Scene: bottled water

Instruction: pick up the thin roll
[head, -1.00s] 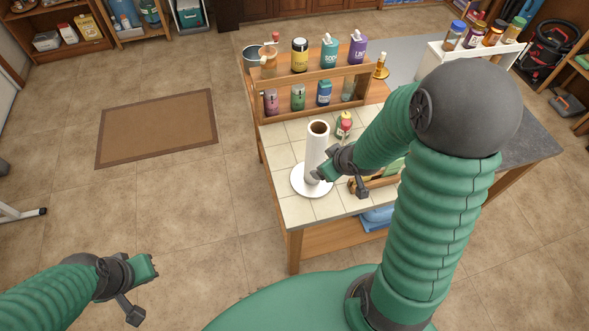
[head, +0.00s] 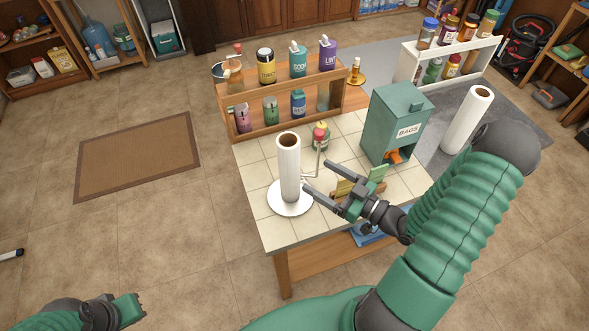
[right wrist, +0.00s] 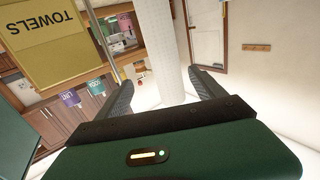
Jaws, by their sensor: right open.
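A slim white roll (head: 288,172) with a brown core stands upright on a round white base (head: 290,209) on the tiled tabletop. A thin grey rod (head: 319,158) rises beside it. Another white roll (head: 467,120) stands farther right; it looks somewhat thicker. My right gripper (head: 316,177) is open just right of the slim roll, its fingers pointing towards it. In the right wrist view, a white roll (right wrist: 155,38) shows beyond and between the spread, empty fingers (right wrist: 160,76). My left gripper (head: 133,308) is low at the left, away from the table; its jaw state is unclear.
A wooden rack (head: 290,96) of bottles lines the table's back. A yellow towels box (right wrist: 60,45) fills the wrist view's upper left. A red-capped bottle (head: 320,136) stands behind the rod.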

